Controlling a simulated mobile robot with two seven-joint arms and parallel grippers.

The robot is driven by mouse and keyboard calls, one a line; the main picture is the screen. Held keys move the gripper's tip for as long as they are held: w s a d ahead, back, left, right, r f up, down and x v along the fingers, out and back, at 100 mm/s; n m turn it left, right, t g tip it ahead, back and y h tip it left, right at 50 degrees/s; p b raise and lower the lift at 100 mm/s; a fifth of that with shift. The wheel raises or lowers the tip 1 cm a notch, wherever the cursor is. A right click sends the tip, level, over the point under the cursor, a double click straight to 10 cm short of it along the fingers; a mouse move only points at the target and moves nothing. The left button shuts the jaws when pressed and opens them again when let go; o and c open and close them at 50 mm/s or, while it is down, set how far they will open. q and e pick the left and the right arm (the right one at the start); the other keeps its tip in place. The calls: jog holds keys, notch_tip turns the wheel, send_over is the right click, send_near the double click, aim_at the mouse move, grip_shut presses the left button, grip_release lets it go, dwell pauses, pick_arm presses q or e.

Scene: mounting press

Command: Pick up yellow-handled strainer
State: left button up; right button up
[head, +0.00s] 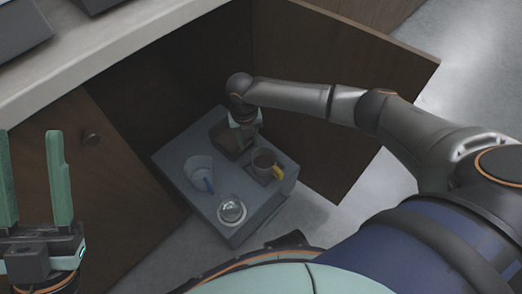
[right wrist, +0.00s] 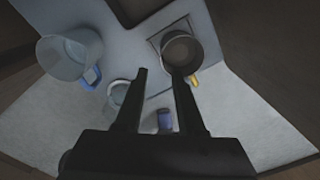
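The yellow-handled strainer (head: 264,159) is a dark round cup with a short yellow handle, at the right of a grey pull-out tray (head: 205,219). In the right wrist view the strainer (right wrist: 182,50) sits over a square recess, just beyond the right fingertip, with its handle partly behind that finger. My right gripper (head: 248,138) is above the tray, just behind the strainer in the head view. Its two fingers (right wrist: 160,74) are apart with nothing between them. My left gripper (head: 38,140) is open and empty at the far left, away from the tray.
Open cabinet doors (head: 345,75) and (head: 105,190) flank the tray; a pale counter (head: 125,55) is above.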

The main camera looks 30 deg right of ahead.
jog(key=f+b, duration=0.2)
jog(key=f, duration=0.2)
jog(key=f+b, duration=0.2)
jog(key=f, duration=0.1)
jog(key=f+b, duration=0.2)
jog(key=f, duration=0.2)
jog(key=shift+s+d+f, duration=0.3)
pick_arm(q)
notch_tip(320, 180, down, 7)
jog(key=shift+w+d+g, duration=0.15)
jog(key=shift+d+g, duration=0.15)
jog(key=shift+d, duration=0.15)
jog(key=shift+f, duration=0.1)
pick_arm(e)
jog(key=shift+r, duration=0.1)
jog(key=shift+c, duration=0.3)
grip_shut()
